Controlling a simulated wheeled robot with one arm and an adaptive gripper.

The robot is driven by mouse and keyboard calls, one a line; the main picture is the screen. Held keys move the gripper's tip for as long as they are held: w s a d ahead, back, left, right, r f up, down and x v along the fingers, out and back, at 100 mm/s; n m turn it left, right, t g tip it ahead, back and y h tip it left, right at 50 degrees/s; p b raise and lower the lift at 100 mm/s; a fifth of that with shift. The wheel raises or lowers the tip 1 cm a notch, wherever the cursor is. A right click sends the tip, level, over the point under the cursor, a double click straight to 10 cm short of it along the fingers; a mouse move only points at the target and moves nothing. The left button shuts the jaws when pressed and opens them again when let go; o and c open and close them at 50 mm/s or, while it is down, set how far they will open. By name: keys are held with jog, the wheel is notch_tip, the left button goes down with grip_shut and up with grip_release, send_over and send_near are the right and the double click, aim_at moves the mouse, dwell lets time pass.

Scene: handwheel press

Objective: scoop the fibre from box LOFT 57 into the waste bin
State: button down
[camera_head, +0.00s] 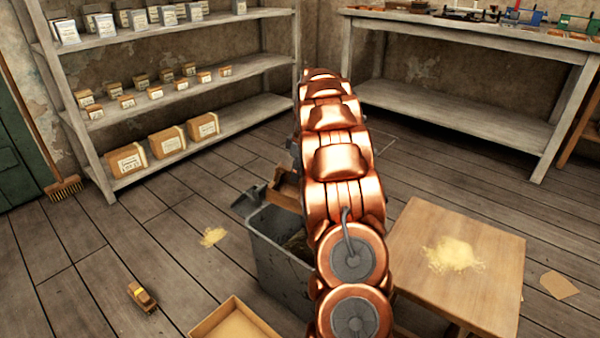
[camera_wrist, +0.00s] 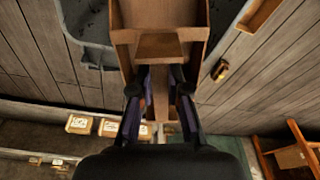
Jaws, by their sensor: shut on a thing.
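My gripper (camera_wrist: 160,105) is shut on a brown wooden scoop (camera_wrist: 160,47), holding it between its two dark fingers. The scoop's pan shows bare wood in the wrist view, with no fibre that I can make out. The grey waste bin (camera_head: 272,255) stands open on the floor, partly hidden by my copper arm. Its rim (camera_wrist: 88,50) shows beside and behind the scoop, which overlaps the bin in this view. A part of the scoop (camera_head: 284,186) shows left of my arm. Three cartons (camera_head: 165,142) sit on the lowest shelf; their labels are too small to read.
Yellowish loose material lies on the small wooden table (camera_head: 490,283) and on the floor (camera_head: 212,236). A workbench (camera_head: 460,105) stands at the back right. The left floor is mostly clear.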

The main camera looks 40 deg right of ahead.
aim_at(291, 169)
jog(key=shift+w+a+r+g+p, duration=0.2)
jog(key=shift+w+r+g+p, duration=0.15)
jog(key=shift+r+p, duration=0.4)
jog(key=shift+w+a+r+g+h+p, duration=0.25)
jog(key=shift+w+r+g+h+p, duration=0.15)
jog(key=shift+w+r+g+p, duration=0.3)
jog(key=shift+s+f, duration=0.15)
